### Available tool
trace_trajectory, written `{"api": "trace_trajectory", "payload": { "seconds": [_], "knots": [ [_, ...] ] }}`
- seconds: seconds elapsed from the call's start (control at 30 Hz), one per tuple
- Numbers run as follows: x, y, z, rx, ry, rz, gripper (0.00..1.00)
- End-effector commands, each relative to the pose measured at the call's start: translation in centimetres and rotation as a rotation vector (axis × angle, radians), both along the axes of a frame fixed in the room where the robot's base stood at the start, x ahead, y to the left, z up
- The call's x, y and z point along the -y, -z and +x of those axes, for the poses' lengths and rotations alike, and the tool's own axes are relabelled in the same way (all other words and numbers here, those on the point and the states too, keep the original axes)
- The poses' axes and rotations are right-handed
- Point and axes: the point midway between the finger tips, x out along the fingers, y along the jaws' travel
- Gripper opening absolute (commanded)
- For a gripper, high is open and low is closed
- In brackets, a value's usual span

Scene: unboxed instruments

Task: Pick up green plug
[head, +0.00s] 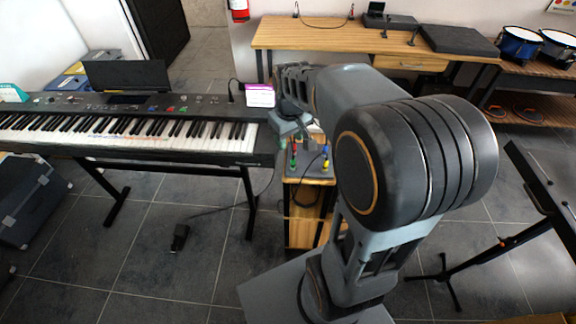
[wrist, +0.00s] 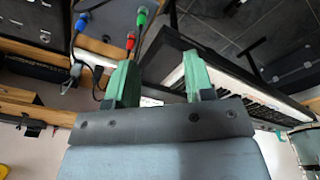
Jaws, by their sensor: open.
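The green plug (wrist: 141,16) shows at the top of the wrist view, with a cable running from it. In the head view the green plug (head: 294,145) is at the left edge of the small stand's top. My gripper (wrist: 160,78) is open, and nothing shows between its two green fingers. The plug appears beyond the left finger and apart from it. In the head view my arm hides part of the stand and my fingers are hard to make out.
A red plug (wrist: 131,40) and a blue plug (wrist: 83,21) are close to the green one. A yellow plug (head: 326,165) is on the stand (head: 312,181). The keyboard (head: 130,130) is to the left, and a wooden desk (head: 330,38) is behind.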

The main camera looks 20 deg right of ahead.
Motion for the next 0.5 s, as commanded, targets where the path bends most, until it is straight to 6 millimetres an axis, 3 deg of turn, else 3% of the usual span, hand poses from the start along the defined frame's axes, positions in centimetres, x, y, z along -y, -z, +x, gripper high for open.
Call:
{"api": "trace_trajectory", "payload": {
  "seconds": [0.1,0.2,0.5],
  "knots": [
    [1.9,1.7,2.5,-0.054,-0.039,0.003,0.48],
    [3.0,2.7,3.9,-0.083,-0.065,0.006,0.48],
    [4.1,7.1,5.0,-0.113,-0.094,0.011,0.48]
  ]
}}
